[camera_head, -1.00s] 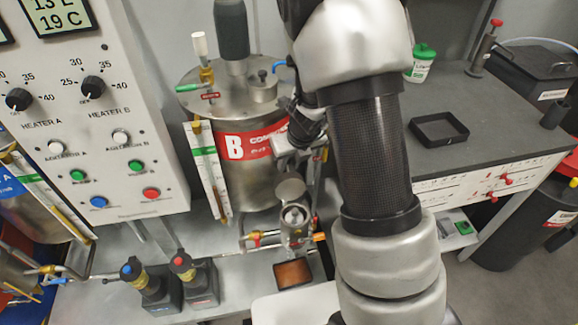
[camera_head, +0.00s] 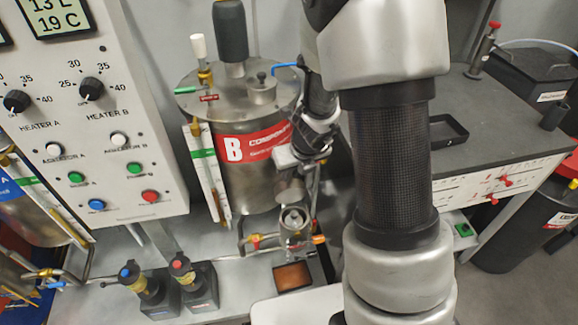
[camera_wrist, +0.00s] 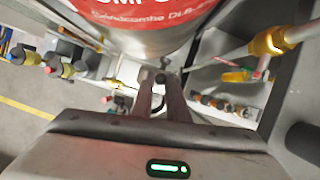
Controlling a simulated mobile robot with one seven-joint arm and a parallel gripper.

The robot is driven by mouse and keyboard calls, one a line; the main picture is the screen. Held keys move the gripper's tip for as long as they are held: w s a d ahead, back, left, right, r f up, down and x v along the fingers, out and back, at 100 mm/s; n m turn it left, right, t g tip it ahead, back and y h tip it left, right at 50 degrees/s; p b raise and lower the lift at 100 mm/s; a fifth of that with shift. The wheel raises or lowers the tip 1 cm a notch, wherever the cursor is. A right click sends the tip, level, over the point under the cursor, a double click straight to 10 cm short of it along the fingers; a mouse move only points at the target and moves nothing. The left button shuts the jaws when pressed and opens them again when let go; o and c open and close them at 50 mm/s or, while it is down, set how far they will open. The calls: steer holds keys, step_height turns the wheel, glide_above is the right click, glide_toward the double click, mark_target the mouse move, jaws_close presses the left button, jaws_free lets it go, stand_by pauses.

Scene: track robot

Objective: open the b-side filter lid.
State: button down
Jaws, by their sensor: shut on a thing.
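My gripper (camera_head: 288,164) is beside the lower front of the B tank (camera_head: 250,175). In the wrist view its fingers (camera_wrist: 160,92) are shut on a small dark knob (camera_wrist: 160,78), which looks like the handle of the filter lid. The filter lid (camera_head: 290,188) is a round metal piece just below my gripper. It stands raised above the metal filter housing (camera_head: 295,222), whose round top shows in the head view. The exact grip is partly hidden by the fingers and too small to tell.
Pipes with a yellow fitting (camera_wrist: 268,42) lie close to my gripper. An orange-brown tray (camera_head: 293,276) sits below the filter. Two dark pumps (camera_head: 190,284) stand at the front left. My arm covers part of the right bench (camera_head: 500,130).

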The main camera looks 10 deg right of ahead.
steer(key=shift+s+f, duration=0.25)
steer(key=shift+s, duration=0.2)
steer(key=c, duration=1.9)
jaws_free()
steer(key=shift+w, duration=0.1)
steer(key=shift+r, duration=0.45)
steer(key=p+v, duration=1.1)
steer(key=v, duration=0.5)
steer(key=shift+s+r+p, duration=0.25)
steer(key=shift+r+p, duration=0.05)
steer(key=shift+p, duration=0.05)
